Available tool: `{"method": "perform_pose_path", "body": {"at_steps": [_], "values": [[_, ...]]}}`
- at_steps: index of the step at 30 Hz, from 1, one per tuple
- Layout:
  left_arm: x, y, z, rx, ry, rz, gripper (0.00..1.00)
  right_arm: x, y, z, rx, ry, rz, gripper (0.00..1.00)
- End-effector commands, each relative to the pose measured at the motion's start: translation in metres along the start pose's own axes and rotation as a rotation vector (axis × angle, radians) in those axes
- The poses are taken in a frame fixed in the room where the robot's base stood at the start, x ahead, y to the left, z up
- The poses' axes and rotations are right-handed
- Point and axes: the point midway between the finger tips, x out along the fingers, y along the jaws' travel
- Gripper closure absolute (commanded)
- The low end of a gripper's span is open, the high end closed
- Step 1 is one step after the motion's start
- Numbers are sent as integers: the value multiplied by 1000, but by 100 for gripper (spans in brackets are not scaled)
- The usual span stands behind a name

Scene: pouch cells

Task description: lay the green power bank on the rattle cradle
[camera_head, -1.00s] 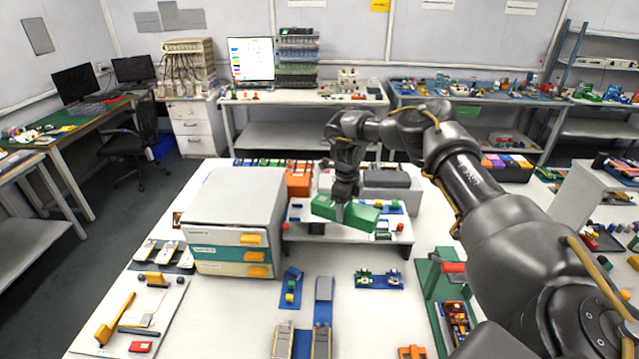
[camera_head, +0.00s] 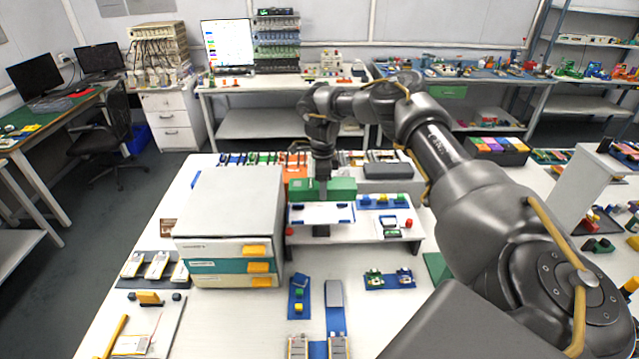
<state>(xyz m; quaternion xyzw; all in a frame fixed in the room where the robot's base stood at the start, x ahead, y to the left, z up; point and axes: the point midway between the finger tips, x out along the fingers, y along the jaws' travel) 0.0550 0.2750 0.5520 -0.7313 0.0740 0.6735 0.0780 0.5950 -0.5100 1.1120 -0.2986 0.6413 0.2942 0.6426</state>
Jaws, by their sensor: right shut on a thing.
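The green power bank (camera_head: 343,187) is a long green block in the middle of the head view, lying roughly level across the picture. My right gripper (camera_head: 322,190) points down and is shut on it near its middle, hiding part of it. The bank shows just beyond a white plate with blue corners (camera_head: 320,214) on a raised white stand (camera_head: 372,236). This plate may be the rattle cradle, but I cannot tell for sure. I cannot tell whether the bank touches anything beneath it. My left gripper is not in view.
A white drawer cabinet (camera_head: 229,215) with yellow handles stands left of the stand. Blue pieces and a red button (camera_head: 408,223) sit on the stand's right part. A grey box (camera_head: 389,171) and an orange object (camera_head: 295,172) are behind. The white table (camera_head: 240,325) has bare room in front.

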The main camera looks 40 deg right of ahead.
Motion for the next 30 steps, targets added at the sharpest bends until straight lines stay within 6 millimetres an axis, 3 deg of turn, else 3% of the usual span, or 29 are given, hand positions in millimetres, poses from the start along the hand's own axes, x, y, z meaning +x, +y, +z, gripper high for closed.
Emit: {"method": "perform_pose_path", "body": {"at_steps": [5, 9, 15, 24, 30], "values": [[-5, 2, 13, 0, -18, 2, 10, -1, 0, 2, -2, 1, 1, 76], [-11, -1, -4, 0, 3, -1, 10, -3, 0, 4, -4, 0, 1, 76], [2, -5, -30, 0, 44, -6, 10, 18, 0, 4, -5, 1, 2, 76], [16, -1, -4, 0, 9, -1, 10, 48, 0, 6, -6, 1, 1, 76], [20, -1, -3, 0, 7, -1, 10, 57, 0, 6, -6, 0, 1, 76]]}}
